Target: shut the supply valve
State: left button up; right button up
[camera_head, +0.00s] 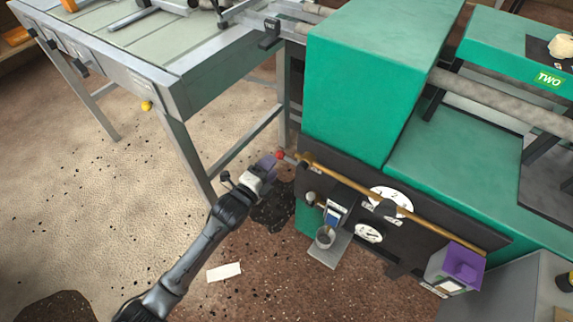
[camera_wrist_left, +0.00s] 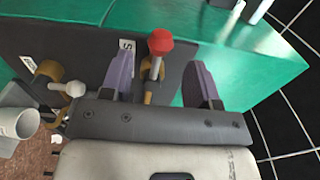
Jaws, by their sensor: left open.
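A red knob (camera_head: 281,155) on a pale stem sits at the left end of a brass pipe (camera_head: 400,200) on the dark panel of the green machine. In the left wrist view the red knob (camera_wrist_left: 160,41) stands on its stem above a brass fitting (camera_wrist_left: 148,97), beside a label showing a letter S (camera_wrist_left: 127,45). My left gripper (camera_head: 270,161) is open close to the knob. In the left wrist view its two purple fingers (camera_wrist_left: 160,70) stand on either side of the stem, nearer on the left. I cannot tell whether either finger touches it. The right gripper is out of view.
A grey steel table (camera_head: 180,75) stands at the left. A white paper (camera_head: 224,272) lies on the floor.

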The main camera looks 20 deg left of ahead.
aim_at(279, 158)
pick_arm(q)
jog(key=shift+w, duration=0.3)
jog(key=shift+w+d, duration=0.1)
jog(key=shift+w, duration=0.05)
jog(key=shift+b+x, duration=0.4)
jog(key=shift+x, duration=1.45)
jog(key=c, duration=0.7)
jog(key=shift+o, duration=0.2)
